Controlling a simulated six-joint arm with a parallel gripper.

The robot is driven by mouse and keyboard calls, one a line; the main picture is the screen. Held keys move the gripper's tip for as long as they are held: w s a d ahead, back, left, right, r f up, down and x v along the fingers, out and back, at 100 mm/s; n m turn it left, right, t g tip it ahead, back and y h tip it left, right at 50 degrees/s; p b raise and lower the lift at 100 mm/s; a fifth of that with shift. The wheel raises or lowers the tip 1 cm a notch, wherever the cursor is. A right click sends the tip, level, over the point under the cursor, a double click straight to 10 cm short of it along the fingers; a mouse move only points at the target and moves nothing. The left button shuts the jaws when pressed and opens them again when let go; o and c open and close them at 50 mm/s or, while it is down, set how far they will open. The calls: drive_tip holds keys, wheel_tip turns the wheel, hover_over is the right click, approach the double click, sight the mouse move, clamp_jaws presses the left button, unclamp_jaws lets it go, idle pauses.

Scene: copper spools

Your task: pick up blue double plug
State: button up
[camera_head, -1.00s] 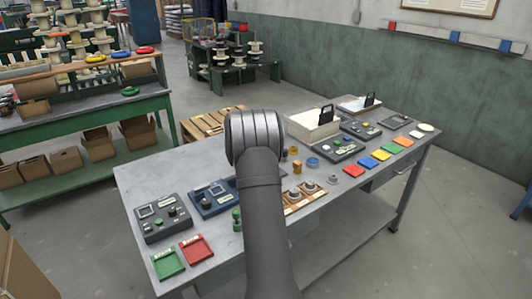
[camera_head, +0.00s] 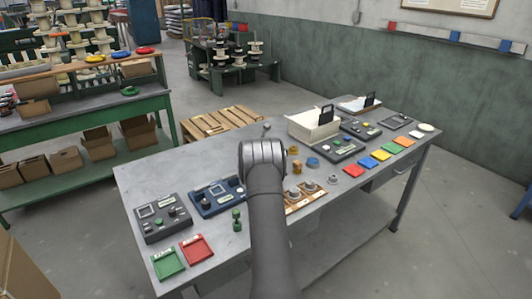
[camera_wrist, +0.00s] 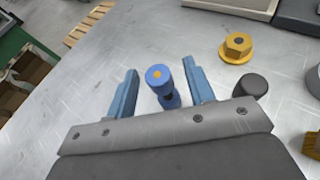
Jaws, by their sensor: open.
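The blue double plug (camera_wrist: 162,85) shows in the wrist view, with a round blue head, an orange dot at its centre and a darker narrow waist. It is between the two blue fingers of my gripper (camera_wrist: 160,69), with a gap visible on each side. The fingers are apart and hold nothing. I cannot tell how far down the fingers reach along the plug. In the head view my own arm hides the gripper and the plug.
A yellow hex-headed piece (camera_wrist: 238,46) and a dark grey round piece (camera_wrist: 250,87) are close to the right finger. On the grey workbench (camera_head: 160,178), a green double plug (camera_head: 237,220) and a blue control box (camera_head: 214,197) are left of my arm. Paper-filled box (camera_head: 313,127) stands behind right.

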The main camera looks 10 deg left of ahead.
drive_tip(key=shift+w+f, duration=0.1)
drive_tip(key=shift+w, duration=0.1)
drive_tip(key=shift+c, duration=0.2)
clamp_jaws()
